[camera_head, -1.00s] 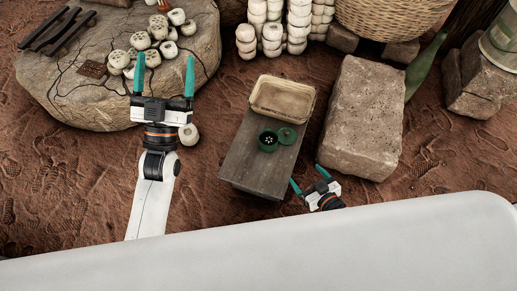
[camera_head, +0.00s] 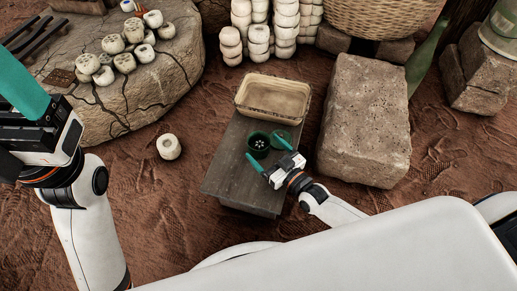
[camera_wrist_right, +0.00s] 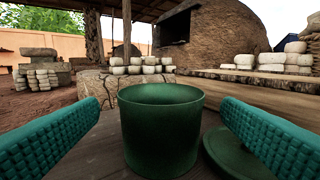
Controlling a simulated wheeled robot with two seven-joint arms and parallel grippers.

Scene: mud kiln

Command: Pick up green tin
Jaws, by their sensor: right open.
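The green tin (camera_head: 258,147) stands upright and open on a small grey wooden table (camera_head: 228,178). It shows large and centred in the right wrist view (camera_wrist_right: 160,130). Its green lid (camera_head: 283,138) lies flat beside it on the right, also in the right wrist view (camera_wrist_right: 233,155). My right gripper (camera_head: 266,157) is open, low at the near side of the tin. In its wrist view the teal fingers (camera_wrist_right: 160,128) stand apart on either side of the tin, which they do not visibly touch. My left gripper (camera_head: 20,90) is large at the left edge; only one finger shows clearly.
A beige rectangular tray (camera_head: 240,106) sits on the table behind the tin. A big stone block (camera_head: 365,120) stands close on the right. A flat rock (camera_head: 130,100) with white round pieces is at the left, and one white piece (camera_head: 168,147) lies on the ground.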

